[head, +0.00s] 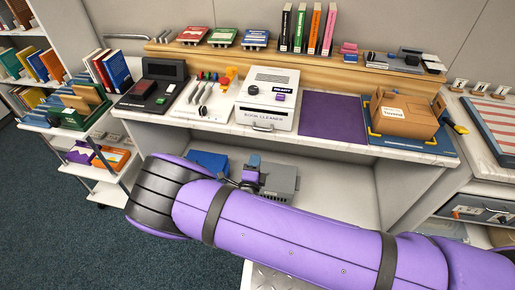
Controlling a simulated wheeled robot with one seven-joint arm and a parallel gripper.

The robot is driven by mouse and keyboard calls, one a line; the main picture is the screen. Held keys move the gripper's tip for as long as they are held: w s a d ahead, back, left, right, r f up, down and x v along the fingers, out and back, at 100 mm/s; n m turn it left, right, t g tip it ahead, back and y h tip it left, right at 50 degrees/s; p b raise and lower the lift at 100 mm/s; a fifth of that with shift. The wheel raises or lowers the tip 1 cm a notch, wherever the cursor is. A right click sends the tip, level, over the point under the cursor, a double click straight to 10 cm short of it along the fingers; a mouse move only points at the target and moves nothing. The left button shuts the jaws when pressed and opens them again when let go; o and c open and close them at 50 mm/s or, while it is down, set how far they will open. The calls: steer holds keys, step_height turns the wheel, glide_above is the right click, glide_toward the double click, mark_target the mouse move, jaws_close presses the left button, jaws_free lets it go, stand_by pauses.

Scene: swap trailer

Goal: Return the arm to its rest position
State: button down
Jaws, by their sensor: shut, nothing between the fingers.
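My purple arm with black bands stretches across the lower part of the head view, from the right edge to a dark padded bend at left centre. Past the arm's upper edge, a small dark and blue-grey part shows, which looks like my gripper (252,164). It appears shut and empty, in front of the lower shelf of the counter. The arm hides the rest of it. It is close in the picture to a grey box (280,181); I cannot tell whether they touch.
The white counter (205,124) holds a book cleaner (267,100), a purple mat (332,118) and a cardboard box (404,115) on a blue tray. A blue bin (208,162) sits below. A book cart (112,187) stands left. Carpet (60,230) is clear at lower left.

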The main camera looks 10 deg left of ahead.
steer(key=shift+s+f, duration=0.15)
steer(key=shift+s, duration=0.65)
steer(key=shift+s+f, duration=0.1)
steer(key=shift+s, duration=0.65)
steer(key=w+d+r+m+g+h, duration=0.35)
steer(key=d+r+m+h, duration=0.2)
steer(key=r+m, duration=0.25)
steer(key=w+d+r+m+g+h, duration=0.2)
steer(key=d+r+m+g+h, duration=0.3)
steer(key=r+m, duration=0.3)
steer(key=s+d+r+m+g, duration=0.2)
steer(key=d+r+m+g, duration=0.2)
steer(key=d+r+m, duration=0.35)
steer(key=s+d+r+m+g, duration=0.2)
steer(key=d+r+m+g, duration=0.3)
steer(key=d+r+m, duration=0.25)
steer(key=s+d+r+m+g+y, duration=0.2)
steer(key=s+d+r+m+y, duration=0.5)
steer(key=s+d+r+m, duration=0.4)
steer(key=s+d+r+m+t+y, duration=0.1)
steer(key=s+r+m+t+y, duration=0.1)
steer(key=s+r+m, duration=0.2)
steer(key=s+r+m+t+y, duration=0.3)
steer(key=s+r+m, duration=0.1)
steer(key=s+m, duration=0.3)
steer(key=shift+s+d+r, duration=0.25)
steer(key=shift+s+d, duration=0.1)
steer(key=shift+s, duration=0.9)
